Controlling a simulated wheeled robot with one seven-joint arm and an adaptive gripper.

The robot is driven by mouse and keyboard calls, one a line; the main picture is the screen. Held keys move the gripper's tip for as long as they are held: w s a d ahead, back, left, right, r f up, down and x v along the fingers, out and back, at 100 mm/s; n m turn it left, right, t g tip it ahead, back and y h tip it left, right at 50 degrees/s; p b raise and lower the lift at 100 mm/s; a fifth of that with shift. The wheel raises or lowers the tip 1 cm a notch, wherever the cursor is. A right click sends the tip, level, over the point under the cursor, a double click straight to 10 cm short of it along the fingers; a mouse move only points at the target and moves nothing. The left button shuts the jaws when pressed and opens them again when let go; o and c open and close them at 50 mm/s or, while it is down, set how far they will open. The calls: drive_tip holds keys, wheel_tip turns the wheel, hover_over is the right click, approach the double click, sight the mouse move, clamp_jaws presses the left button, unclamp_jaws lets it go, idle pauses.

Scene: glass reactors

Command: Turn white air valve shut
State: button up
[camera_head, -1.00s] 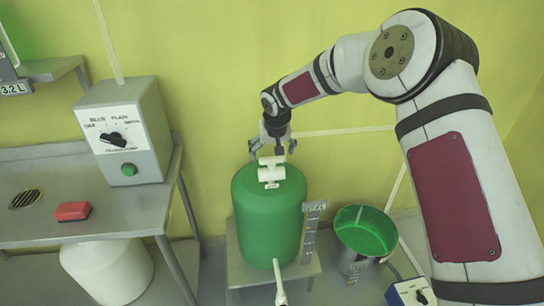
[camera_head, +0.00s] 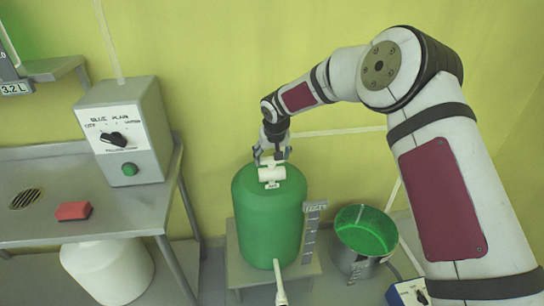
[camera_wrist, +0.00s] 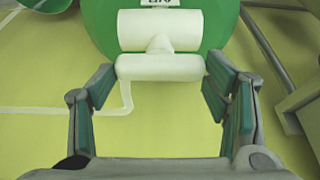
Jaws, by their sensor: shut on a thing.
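The white air valve (camera_head: 271,173) sits on top of the green vessel (camera_head: 268,218). In the wrist view its thick white body (camera_wrist: 160,28) lies across the green vessel top, and a short stem joins it to a white handle bar (camera_wrist: 160,68) nearer to me. My gripper (camera_head: 270,157) is at the valve from behind and above. In the wrist view, its fingers stand at the left and right ends of the handle bar, and it is shut on that bar. A thin white pipe (camera_wrist: 128,98) runs below the bar.
A grey control box (camera_head: 125,135) with a black knob and a red block (camera_head: 73,211) are on the metal table (camera_head: 80,235) at left. A metal bucket with a green inside (camera_head: 365,230) stands right of the vessel. A gauge strip (camera_head: 311,232) stands between them.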

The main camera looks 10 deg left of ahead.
drive_tip(key=m+b, duration=0.1)
drive_tip(key=m, duration=0.1)
drive_tip(key=m+h+b, duration=0.1)
drive_tip(key=b, duration=0.1)
drive_tip(key=shift+a+f+m, duration=0.15)
drive_tip(key=shift+a+m, duration=0.05)
drive_tip(key=shift+m, duration=0.2)
drive_tip(key=m+h+b, duration=0.2)
drive_tip(key=m+b, duration=0.1)
drive_tip(key=m, duration=0.2)
drive_tip(key=shift+a+b, duration=0.1)
drive_tip(key=shift+b, duration=0.2)
drive_tip(key=m+h+b, duration=0.1)
drive_tip(key=m, duration=0.1)
drive_tip(key=m+g+b, duration=0.1)
drive_tip(key=m, duration=0.2)
drive_tip(key=shift+w+g+h, duration=0.15)
drive_tip(key=shift+g+h, duration=0.15)
drive_tip(key=shift+h, duration=0.1)
drive_tip(key=shift+a+m+g+h+b, duration=0.15)
drive_tip(key=shift+m+g+b, duration=0.3)
drive_tip(key=shift+m, duration=0.6)
drive_tip(key=shift+d+m+g+h+b, duration=0.15)
drive_tip(key=shift+m+g+b, duration=0.3)
drive_tip(key=shift+m, duration=0.6)
drive_tip(key=o, duration=1.2)
drive_tip(key=shift+c, duration=0.2)
drive_tip(key=shift+a, duration=0.1)
